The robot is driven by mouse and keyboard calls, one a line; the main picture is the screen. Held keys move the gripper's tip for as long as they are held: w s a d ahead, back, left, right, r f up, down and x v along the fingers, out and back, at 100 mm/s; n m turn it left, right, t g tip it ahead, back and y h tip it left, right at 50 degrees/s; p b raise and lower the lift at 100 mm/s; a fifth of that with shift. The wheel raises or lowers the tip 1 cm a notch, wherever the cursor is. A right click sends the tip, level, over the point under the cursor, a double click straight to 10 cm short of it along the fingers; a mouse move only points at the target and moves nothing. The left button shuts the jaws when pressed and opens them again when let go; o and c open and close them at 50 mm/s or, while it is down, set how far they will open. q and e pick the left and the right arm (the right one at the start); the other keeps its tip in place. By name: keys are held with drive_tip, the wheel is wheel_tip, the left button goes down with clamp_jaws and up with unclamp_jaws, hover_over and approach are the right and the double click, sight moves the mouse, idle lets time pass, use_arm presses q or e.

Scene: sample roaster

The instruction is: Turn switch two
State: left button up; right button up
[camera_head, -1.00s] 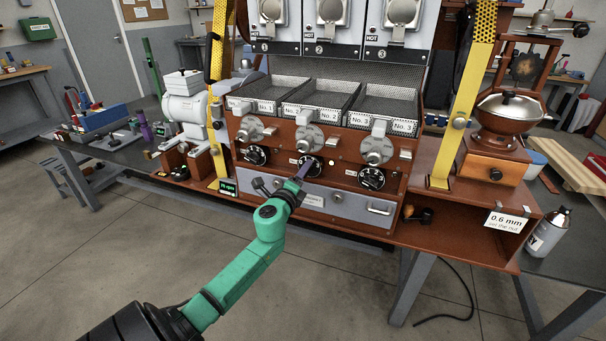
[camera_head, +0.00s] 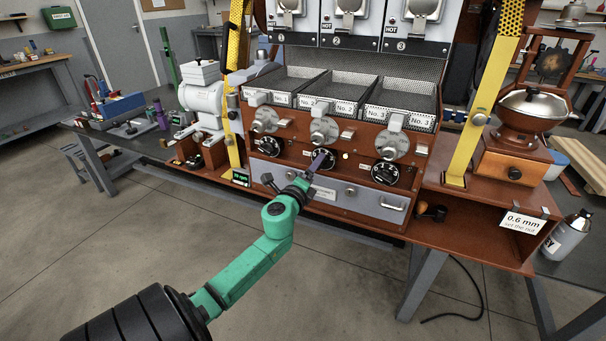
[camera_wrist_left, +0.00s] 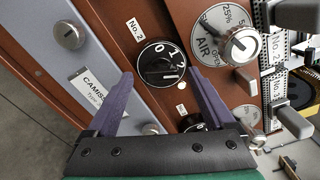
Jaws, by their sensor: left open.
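Switch two is a black round dial with white numbers on the brown roaster front (camera_head: 322,158), marked No. 2 in the left wrist view (camera_wrist_left: 161,63). My left gripper (camera_head: 317,165) is in front of it, and its purple fingers partly cover the dial in the head view. In the left wrist view the gripper (camera_wrist_left: 160,80) is open, with one fingertip on each side of the dial and nothing held. Whether the fingers touch the dial cannot be told. My right gripper is not in view.
Matching black dials sit left (camera_head: 269,146) and right (camera_head: 384,172) of switch two. Silver air knobs (camera_head: 324,130) project above it, one close to a finger in the wrist view (camera_wrist_left: 240,45). A grey drawer panel (camera_head: 365,201) lies below.

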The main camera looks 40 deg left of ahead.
use_arm(q)
drive_tip(key=b+v, duration=0.1)
drive_tip(key=v, duration=1.1)
drive_tip(key=shift+s, duration=0.25)
drive_tip(key=shift+d, duration=0.1)
wheel_tip(320, 180, down, 19)
drive_tip(key=s+a+n+g+h+p, duration=0.1)
drive_tip(key=s+n+g+p, duration=0.15)
drive_tip(key=n+g, duration=0.3)
drive_tip(key=s+d+f+n+g+h+p, duration=0.1)
drive_tip(key=s+d+f+n+g, duration=0.15)
drive_tip(key=f, duration=0.45)
drive_tip(key=s+d+f+n+g+h+p, duration=0.1)
drive_tip(key=s+f+p, duration=0.1)
drive_tip(key=s+f, duration=0.35)
drive_tip(key=s+d+f+n+g+h+p, duration=0.1)
drive_tip(key=s+d+f+n+g, duration=0.2)
drive_tip(key=s+d+f, duration=0.2)
drive_tip(key=s+d+f+n+g+h+p, duration=0.1)
drive_tip(key=s+d+f+n+g, duration=0.3)
drive_tip(key=s+f, duration=0.7)
drive_tip(key=s+d+p, duration=0.1)
drive_tip(key=s+d, duration=0.1)
drive_tip(key=s, duration=0.4)
drive_tip(key=shift+d+f+h, duration=0.15)
drive_tip(key=shift+f+h, duration=0.15)
drive_tip(key=shift+h, duration=0.1)
